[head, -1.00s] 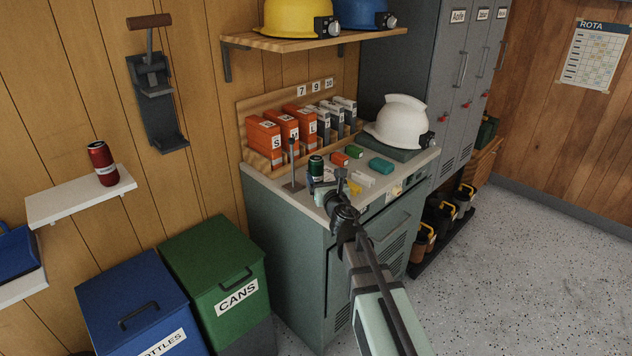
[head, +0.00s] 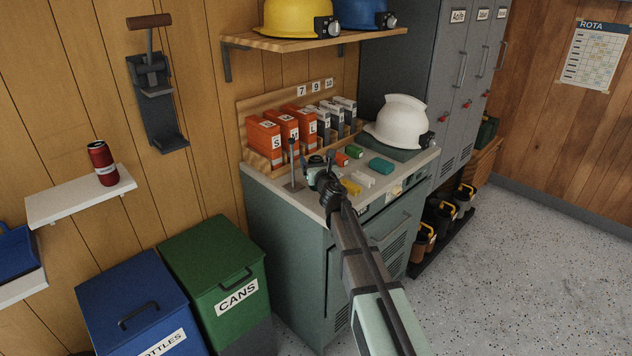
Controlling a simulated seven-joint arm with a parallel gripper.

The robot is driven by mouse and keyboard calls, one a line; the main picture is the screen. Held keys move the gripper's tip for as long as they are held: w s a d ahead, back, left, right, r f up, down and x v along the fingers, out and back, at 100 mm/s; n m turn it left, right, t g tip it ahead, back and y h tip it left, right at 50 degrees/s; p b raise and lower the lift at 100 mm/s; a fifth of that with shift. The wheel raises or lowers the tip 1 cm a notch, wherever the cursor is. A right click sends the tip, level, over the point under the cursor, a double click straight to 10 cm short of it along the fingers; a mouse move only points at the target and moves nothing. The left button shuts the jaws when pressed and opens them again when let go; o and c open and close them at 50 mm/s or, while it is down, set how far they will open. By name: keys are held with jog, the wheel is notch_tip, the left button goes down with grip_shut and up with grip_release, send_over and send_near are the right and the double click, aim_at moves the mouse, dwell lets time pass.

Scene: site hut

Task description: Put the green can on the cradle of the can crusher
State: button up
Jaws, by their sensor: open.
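The can crusher (head: 157,105) is fixed to the wooden wall at upper left, with a brown-handled lever on top. Its cradle (head: 157,92) looks empty. The green can (head: 316,159) stands on the grey-green cabinet's top, in front of the orange boxes, and is now mostly hidden by my gripper. My gripper (head: 317,171) is open and right at the can. I cannot tell whether its fingers are around the can or just beside it.
A thin upright post (head: 292,165) stands close left of my gripper. Orange boxes (head: 283,135) are behind it, and small coloured blocks and a white helmet (head: 399,122) to the right. A red can (head: 102,164) stands on a white shelf (head: 75,202) below the crusher.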

aim_at(316, 158)
jog(key=c, duration=1.5)
jog(key=shift+o, duration=0.2)
jog(key=shift+r, duration=0.3)
jog(key=shift+r, duration=1.5)
jog(key=v, duration=1.8)
